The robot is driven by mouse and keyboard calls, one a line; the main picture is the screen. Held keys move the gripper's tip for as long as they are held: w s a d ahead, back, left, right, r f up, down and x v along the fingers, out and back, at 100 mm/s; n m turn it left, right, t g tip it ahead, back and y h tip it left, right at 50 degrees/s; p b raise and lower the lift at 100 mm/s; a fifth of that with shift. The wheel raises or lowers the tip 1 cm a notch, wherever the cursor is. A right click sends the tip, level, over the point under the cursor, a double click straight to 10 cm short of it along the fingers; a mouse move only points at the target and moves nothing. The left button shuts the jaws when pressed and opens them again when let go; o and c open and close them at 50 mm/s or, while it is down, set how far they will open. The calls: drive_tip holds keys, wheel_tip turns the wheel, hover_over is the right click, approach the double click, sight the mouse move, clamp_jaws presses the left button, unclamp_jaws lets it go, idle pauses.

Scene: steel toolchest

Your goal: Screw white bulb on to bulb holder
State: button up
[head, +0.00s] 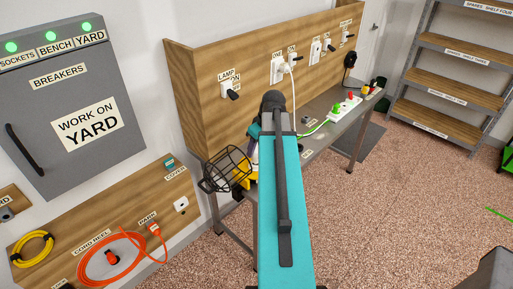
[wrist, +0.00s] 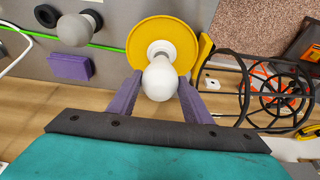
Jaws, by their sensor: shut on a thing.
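In the wrist view, a white bulb (wrist: 160,80) is between the two purple fingers of my gripper (wrist: 160,98), which is shut on it. The bulb's base points at the middle of a round yellow bulb holder (wrist: 140,40) with a pale centre. The base appears to meet that centre, but I cannot tell whether it is threaded in.
A black wire cage (wrist: 232,88) stands right of the holder, also in the head view (head: 226,170). A green cable (wrist: 100,46) runs behind.

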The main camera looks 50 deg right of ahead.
drive_tip(key=shift+f+b, duration=0.55)
drive_tip(key=shift+f, duration=0.4)
drive_tip(key=o, duration=0.8)
drive_tip(key=shift+o, duration=0.2)
drive_tip(key=shift+r, duration=0.1)
drive_tip(key=b+v, duration=0.3)
drive_tip(key=v, duration=1)
drive_tip(key=shift+r, duration=0.3)
drive_tip(key=shift+s, duration=0.15)
idle(1.0)
